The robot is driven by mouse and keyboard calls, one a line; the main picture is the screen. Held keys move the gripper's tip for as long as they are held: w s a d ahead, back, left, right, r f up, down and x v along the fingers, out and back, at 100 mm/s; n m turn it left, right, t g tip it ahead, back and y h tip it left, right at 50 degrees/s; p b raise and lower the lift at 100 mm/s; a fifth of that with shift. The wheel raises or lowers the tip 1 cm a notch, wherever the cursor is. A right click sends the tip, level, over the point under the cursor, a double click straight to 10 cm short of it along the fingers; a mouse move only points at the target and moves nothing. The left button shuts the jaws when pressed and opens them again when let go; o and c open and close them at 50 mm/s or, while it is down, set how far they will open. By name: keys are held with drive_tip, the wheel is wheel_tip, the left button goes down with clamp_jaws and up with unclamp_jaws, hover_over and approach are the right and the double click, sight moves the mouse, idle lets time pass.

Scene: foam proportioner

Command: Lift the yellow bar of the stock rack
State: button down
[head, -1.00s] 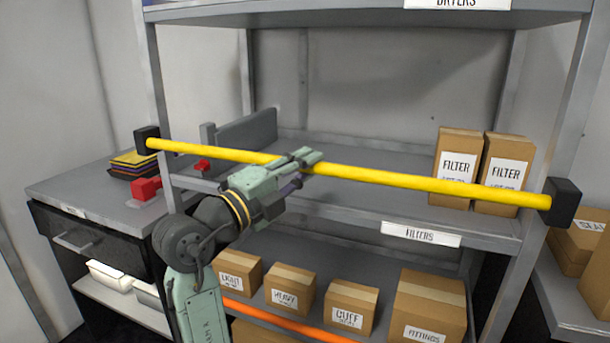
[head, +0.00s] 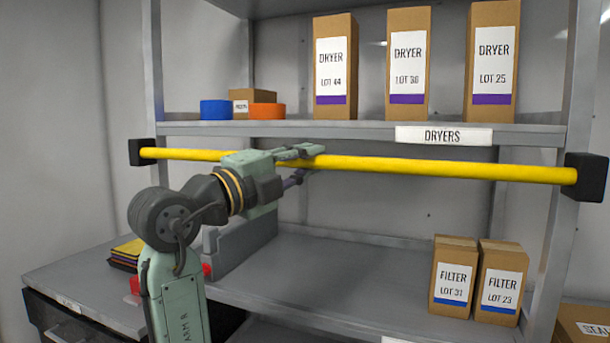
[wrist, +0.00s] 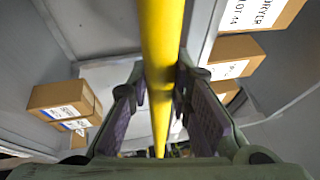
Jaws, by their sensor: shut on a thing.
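The yellow bar (head: 430,169) runs across the front of the stock rack, between a black end block (head: 141,152) at the left and another (head: 586,177) at the right. It stands just below the upper shelf's edge, nearly level in the head view. My gripper (head: 305,160) is shut on the bar, left of its middle. In the wrist view the bar (wrist: 163,50) passes between the two finger pads of my gripper (wrist: 160,100). The pads hide part of it.
The upper shelf (head: 350,129), labelled DRYERS, holds several dryer boxes (head: 408,62), a blue roll (head: 215,110) and an orange roll (head: 266,111). Two filter boxes (head: 453,280) stand on the lower shelf (head: 340,270). A side cabinet (head: 80,285) is at the left.

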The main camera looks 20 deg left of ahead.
drive_tip(key=shift+r, duration=0.15)
drive_tip(key=c, duration=1.4)
unclamp_jaws()
drive_tip(key=shift+c, duration=0.2)
drive_tip(key=v, duration=1.2)
